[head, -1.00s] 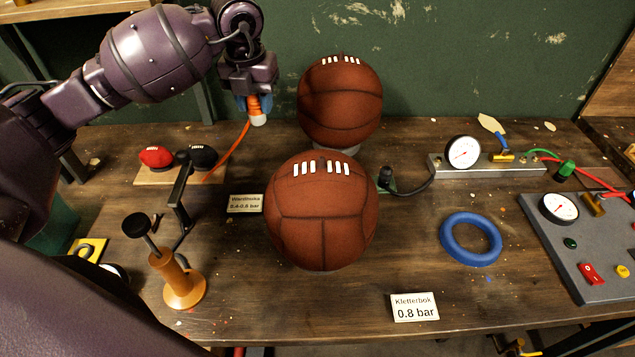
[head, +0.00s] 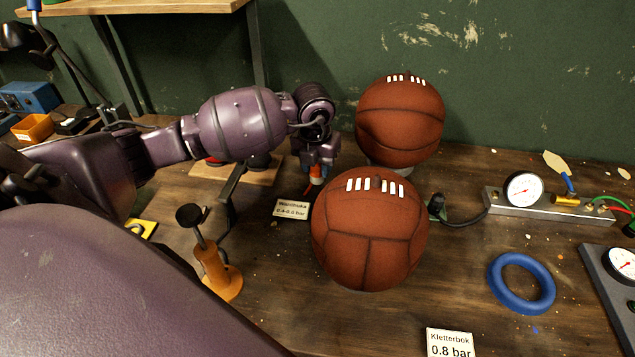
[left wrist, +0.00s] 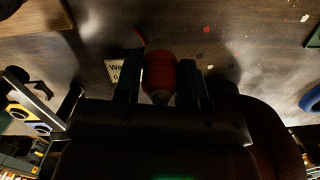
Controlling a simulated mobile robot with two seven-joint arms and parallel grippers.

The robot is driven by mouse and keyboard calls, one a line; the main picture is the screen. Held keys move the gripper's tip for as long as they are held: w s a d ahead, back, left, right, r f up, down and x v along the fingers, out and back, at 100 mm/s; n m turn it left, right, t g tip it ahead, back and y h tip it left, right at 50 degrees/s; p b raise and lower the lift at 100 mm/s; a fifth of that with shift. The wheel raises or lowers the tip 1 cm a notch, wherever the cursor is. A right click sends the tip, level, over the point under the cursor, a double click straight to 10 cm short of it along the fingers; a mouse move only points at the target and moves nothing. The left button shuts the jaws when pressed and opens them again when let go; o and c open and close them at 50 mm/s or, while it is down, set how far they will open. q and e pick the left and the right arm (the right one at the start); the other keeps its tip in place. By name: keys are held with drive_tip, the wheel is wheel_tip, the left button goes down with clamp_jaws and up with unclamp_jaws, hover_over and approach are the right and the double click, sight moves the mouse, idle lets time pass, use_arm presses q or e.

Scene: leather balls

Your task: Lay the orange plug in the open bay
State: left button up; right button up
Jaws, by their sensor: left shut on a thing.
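My left gripper (head: 317,168) is shut on the orange plug (head: 316,171), above the workbench just left of the two large brown balls. The plug's white end points down. In the left wrist view the plug (left wrist: 158,70) shows as a dark red-orange cylinder between the two fingers. I cannot make out which place is the open bay. My right gripper is not in view.
The brown balls (head: 369,240) (head: 400,120) stand close to my gripper. A Wandbuka sign (head: 292,209) lies below it. An orange hand pump (head: 218,272) stands at left. A blue ring (head: 522,283) and gauge bar (head: 550,205) are at right. Bench between ring and front ball is clear.

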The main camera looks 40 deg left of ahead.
sight(317, 184)
use_arm(q)
drive_tip(key=shift+f, duration=2.95)
drive_tip(key=o, duration=1)
